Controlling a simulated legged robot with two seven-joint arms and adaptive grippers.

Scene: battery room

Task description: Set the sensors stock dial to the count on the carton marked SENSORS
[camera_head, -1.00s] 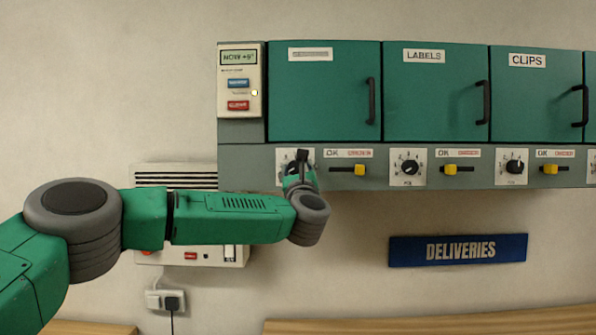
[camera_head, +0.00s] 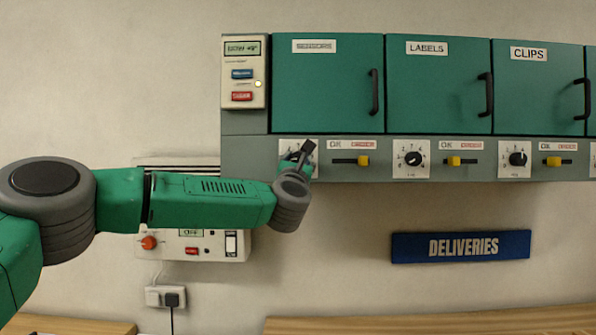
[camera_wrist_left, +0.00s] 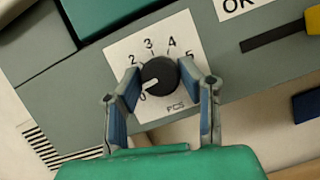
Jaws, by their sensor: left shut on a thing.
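The sensors stock dial, a black knob (camera_wrist_left: 159,76) on a white plate numbered up to 5, sits under the green door marked SENSORS (camera_head: 328,88). My left gripper (camera_head: 303,153) is at this dial and hides most of its plate (camera_head: 285,147) in the head view. In the left wrist view my left gripper (camera_wrist_left: 160,72) has its two blue-padded fingers shut on the knob's sides. The knob's white mark points left and slightly down, near the 0; the left finger covers part of the scale there. My right gripper and any carton are not in view.
Similar dials for LABELS (camera_head: 413,159) and CLIPS (camera_head: 517,159) sit to the right. A yellow slider (camera_head: 363,161) is close right of my gripper. A button panel (camera_head: 243,75) is above left, a white wall unit (camera_head: 215,247) below my arm.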

